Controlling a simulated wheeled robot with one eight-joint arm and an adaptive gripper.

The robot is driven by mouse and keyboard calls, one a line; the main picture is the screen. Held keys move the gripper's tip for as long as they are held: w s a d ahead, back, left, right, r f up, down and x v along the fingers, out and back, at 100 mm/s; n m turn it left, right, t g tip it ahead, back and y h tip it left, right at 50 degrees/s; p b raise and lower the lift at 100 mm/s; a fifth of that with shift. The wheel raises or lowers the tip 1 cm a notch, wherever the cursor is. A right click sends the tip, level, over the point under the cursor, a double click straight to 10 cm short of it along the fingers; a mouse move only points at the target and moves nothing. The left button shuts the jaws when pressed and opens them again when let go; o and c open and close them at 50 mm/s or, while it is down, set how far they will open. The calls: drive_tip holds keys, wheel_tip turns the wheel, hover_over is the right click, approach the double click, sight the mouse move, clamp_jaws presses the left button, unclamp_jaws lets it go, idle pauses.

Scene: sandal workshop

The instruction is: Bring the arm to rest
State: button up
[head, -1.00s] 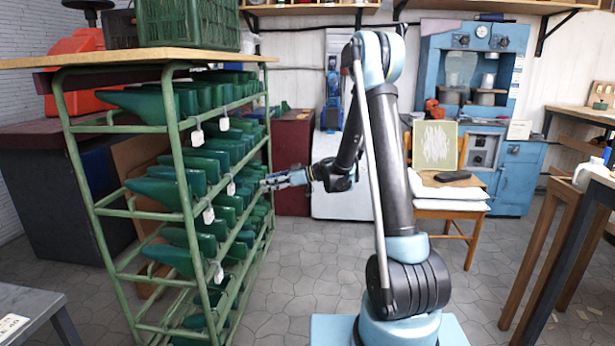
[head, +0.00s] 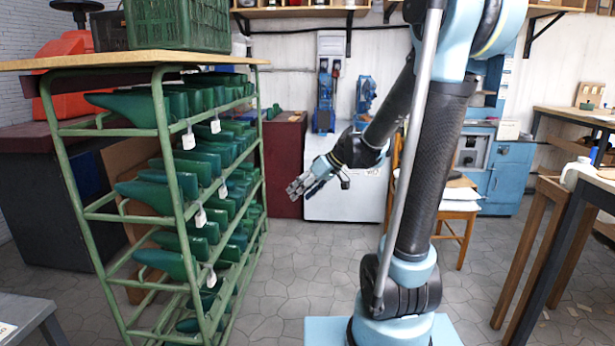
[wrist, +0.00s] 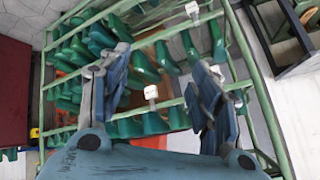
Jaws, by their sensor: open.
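My gripper (head: 298,189) is in mid-air in the head view, to the right of the green rack, pointing left and slightly down. Its fingers are spread and nothing is between them. In the wrist view my gripper (wrist: 158,95) shows its two fingers well apart, with the rack's shelves behind the gap. My arm is bent, with its elbow high at the top of the head view. The gripper appears clear of the rack.
The green rack (head: 172,175) at left holds several green shoe lasts (head: 160,192) with white tags. A green crate (head: 178,22) stands on its top. A dark red cabinet (head: 284,165) and blue machine (head: 510,175) stand behind. A table (head: 590,185) is at right. Tiled floor lies open between.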

drive_tip(key=s+d+f+m+h, duration=0.4)
drive_tip(key=s+d, duration=0.6)
drive_tip(key=s, duration=0.1)
drive_tip(key=s+d+f+m+h, duration=0.4)
drive_tip(key=s+d, duration=0.7)
drive_tip(key=s, duration=0.1)
drive_tip(key=shift+s+m, duration=0.2)
drive_tip(key=shift+m, duration=0.2)
drive_tip(key=shift+w+a, duration=0.1)
drive_tip(key=shift+w+f, duration=0.2)
drive_tip(key=shift+w, duration=0.2)
